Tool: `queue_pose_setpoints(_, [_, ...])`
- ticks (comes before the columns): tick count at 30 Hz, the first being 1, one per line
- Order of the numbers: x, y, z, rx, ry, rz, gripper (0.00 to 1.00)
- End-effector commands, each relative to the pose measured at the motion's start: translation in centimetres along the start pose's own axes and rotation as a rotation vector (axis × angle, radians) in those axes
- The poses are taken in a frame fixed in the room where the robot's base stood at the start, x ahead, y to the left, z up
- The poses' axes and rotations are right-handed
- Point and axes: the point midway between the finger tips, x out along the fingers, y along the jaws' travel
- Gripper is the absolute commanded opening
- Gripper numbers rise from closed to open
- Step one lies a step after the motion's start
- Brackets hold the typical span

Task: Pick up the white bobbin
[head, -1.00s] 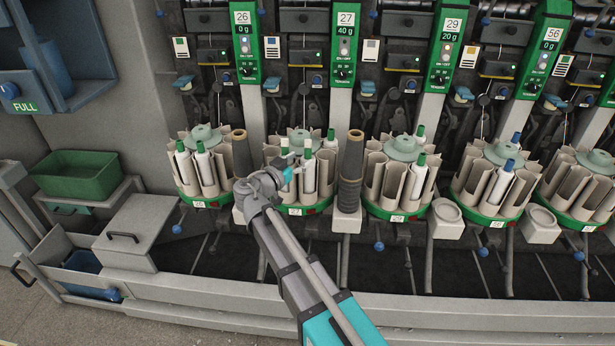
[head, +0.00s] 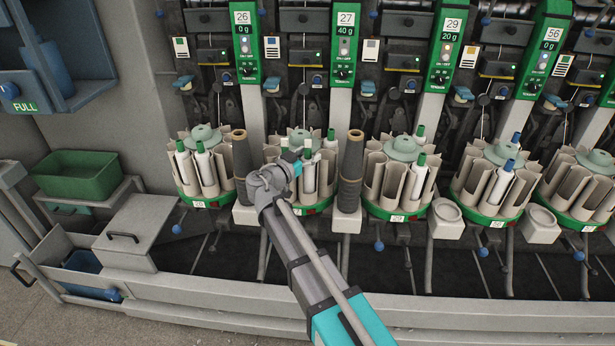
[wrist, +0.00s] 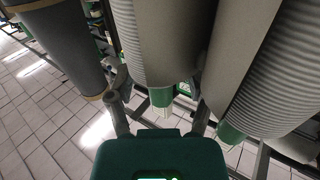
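White bobbins with green tops stand in the round magazine (head: 310,209) under unit 27 in the head view. One white bobbin (head: 310,178) stands at its front, and another (head: 331,139) behind to the right. My gripper (head: 298,162) is at the upper front of this magazine, partly hiding it. In the wrist view my gripper's dark fingers (wrist: 160,97) are spread apart. A green bobbin end with a pale tip (wrist: 161,100) shows in the gap between them, below a large ribbed grey tube. I cannot tell whether the fingers touch anything.
Dark cones stand left (head: 241,165) and right (head: 350,170) of the magazine, close to my arm. Similar magazines (head: 400,214) continue to the right. A green bin (head: 76,176) stands at the left. A second green bobbin end (wrist: 230,133) shows right in the wrist view.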

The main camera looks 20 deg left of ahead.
Motion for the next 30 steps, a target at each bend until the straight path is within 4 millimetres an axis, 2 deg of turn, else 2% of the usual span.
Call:
queue_pose_setpoints(1, [0.0, 0.0, 0.0, 0.000, 0.000, 0.000, 0.52])
queue_pose_setpoints(9, [-0.1, -0.1, 0.0, 0.000, 0.000, -0.001, 0.02])
queue_pose_setpoints(10, [-0.1, -0.1, 0.0, 0.000, 0.000, -0.001, 0.00])
queue_pose_setpoints(23, [-0.1, -0.1, -0.3, 0.000, 0.000, -0.001, 0.00])
queue_pose_setpoints(30, [-0.1, -0.1, -1.4, 0.000, 0.000, -0.001, 0.00])
